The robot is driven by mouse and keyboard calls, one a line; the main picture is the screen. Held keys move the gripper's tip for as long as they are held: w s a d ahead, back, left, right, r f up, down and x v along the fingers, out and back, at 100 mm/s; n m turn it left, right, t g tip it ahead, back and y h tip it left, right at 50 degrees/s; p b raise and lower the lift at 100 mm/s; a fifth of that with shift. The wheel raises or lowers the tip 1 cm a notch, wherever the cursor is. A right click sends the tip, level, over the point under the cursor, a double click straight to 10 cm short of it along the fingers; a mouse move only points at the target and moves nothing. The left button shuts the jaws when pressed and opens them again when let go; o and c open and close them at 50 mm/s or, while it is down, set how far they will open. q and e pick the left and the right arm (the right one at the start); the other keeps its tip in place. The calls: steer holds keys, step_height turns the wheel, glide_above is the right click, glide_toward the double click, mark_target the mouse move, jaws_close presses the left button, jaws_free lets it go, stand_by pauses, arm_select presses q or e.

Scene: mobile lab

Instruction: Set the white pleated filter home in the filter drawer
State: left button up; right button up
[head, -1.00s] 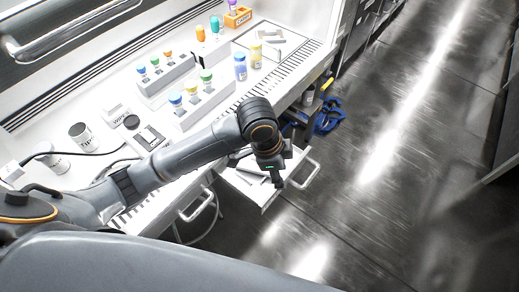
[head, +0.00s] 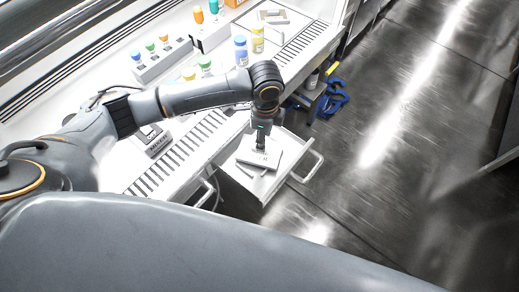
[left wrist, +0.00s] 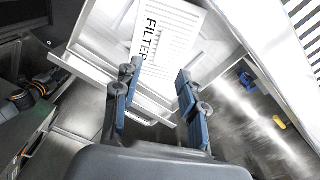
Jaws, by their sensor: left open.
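The white pleated filter (head: 268,157), marked FILTER, lies in the open filter drawer (head: 283,183). Its pleats and black lettering show in the left wrist view (left wrist: 178,38), where it looks turned relative to the drawer walls (left wrist: 88,66). I cannot tell whether it sits fully down. My left gripper (head: 261,148) points down over the filter. In the left wrist view its fingers (left wrist: 157,74) are spread apart, with the filter's near part showing between and beyond them. They hold nothing that I can see; contact with the filter is unclear. My right gripper is not in view.
The drawer handle (head: 314,167) juts over the dark floor. A blue coiled item (head: 333,98) hangs beside the bench. The floor to the right is clear.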

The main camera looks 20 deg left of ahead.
arm_select(q)
steer(key=shift+a+f+p, duration=0.1)
steer(key=shift+f+p, duration=0.4)
steer(key=shift+f, duration=2.15)
jaws_close()
